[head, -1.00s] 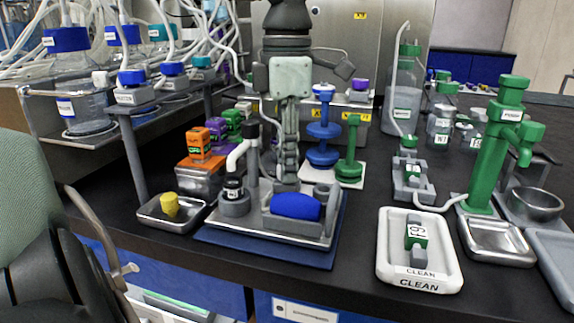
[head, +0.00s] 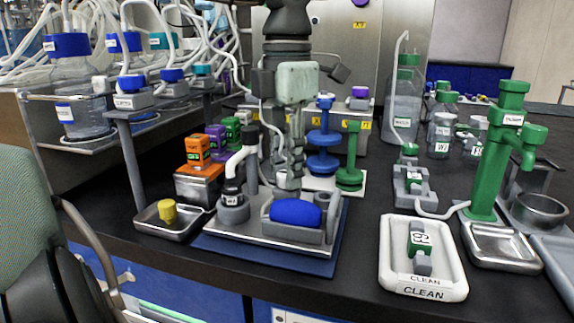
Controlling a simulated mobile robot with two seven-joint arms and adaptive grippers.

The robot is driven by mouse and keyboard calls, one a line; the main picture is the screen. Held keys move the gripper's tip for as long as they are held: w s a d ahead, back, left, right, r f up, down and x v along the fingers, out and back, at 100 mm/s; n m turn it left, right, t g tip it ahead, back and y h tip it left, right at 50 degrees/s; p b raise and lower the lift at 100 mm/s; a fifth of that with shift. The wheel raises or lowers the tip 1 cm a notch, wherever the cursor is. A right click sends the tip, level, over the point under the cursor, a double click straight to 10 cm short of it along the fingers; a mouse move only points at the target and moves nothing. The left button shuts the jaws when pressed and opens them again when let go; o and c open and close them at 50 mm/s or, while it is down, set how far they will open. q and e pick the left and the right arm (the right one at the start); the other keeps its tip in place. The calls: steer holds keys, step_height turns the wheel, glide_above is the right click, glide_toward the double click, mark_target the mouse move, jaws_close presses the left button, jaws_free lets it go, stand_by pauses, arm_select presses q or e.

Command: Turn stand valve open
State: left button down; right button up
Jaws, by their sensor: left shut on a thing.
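My left gripper (head: 288,184) hangs down at the centre, behind the blue rounded block (head: 296,212) on the metal stand tray (head: 235,238). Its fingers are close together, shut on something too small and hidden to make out. On the same tray stand a grey post (head: 250,160) and a white elbow pipe (head: 238,162) that goes down into a grey round base (head: 233,208). I cannot tell which part is the stand valve. A green stand with a side tap (head: 497,150) stands upright at the right. My right gripper is not in view.
A white CLEAN tray (head: 392,275) holds a small grey and green part. Left of the stand are a small metal tray (head: 146,230) with a yellow piece and an orange block (head: 197,150).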

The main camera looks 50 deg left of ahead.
arm_select(q)
steer(key=c, duration=1.2)
jaws_free()
step_height(320, 180, up, 12)
steer(key=shift+r, duration=0.1)
